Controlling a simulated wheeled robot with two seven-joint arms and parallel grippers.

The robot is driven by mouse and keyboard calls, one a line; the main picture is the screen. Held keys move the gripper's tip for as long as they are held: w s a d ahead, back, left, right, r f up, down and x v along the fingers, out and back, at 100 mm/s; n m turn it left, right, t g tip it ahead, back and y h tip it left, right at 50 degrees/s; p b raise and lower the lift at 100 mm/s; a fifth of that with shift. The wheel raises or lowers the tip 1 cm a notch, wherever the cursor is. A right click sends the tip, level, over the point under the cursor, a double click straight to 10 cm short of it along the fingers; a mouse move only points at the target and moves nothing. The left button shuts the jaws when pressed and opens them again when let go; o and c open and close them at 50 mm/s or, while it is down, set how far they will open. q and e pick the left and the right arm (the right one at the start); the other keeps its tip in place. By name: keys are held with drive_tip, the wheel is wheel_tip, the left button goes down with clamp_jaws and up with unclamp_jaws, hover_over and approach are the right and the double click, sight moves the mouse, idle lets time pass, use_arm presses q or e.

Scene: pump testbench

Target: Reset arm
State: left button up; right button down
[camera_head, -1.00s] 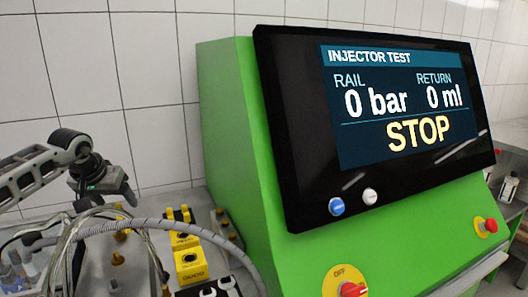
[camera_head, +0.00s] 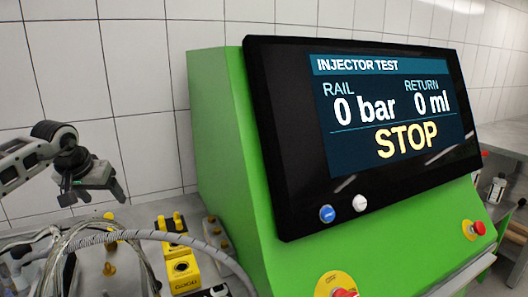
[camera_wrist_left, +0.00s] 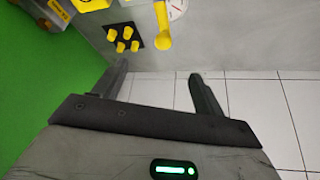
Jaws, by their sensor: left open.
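My left arm comes in from the left in the head view. Its dark grey left gripper (camera_head: 95,197) hangs over the left part of the bench, with its fingers spread and nothing between them. In the left wrist view the two fingers of the left gripper (camera_wrist_left: 158,78) stand apart, with grey surface and white tiles beyond them. My right gripper is in neither view.
The green test bench (camera_head: 222,150) stands right of the gripper. Its screen (camera_head: 390,115) reads 0 bar, 0 ml and STOP. Yellow fixtures (camera_head: 183,272) and a grey hose (camera_head: 190,240) lie below the gripper. A red button (camera_head: 478,228) sits at right.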

sight(106, 215)
use_arm(q)
drive_tip(key=shift+r, duration=0.4)
wheel_tip(106, 215, down, 4)
drive_tip(key=shift+r, duration=0.1)
wheel_tip(106, 215, down, 2)
drive_tip(key=b, duration=0.2)
drive_tip(key=shift+f+b, duration=0.2)
drive_tip(key=shift+b, duration=0.1)
drive_tip(key=d, duration=0.2)
drive_tip(key=d+r, duration=0.1)
drive_tip(key=shift+w+d, duration=0.15)
drive_tip(key=shift+w, duration=0.25)
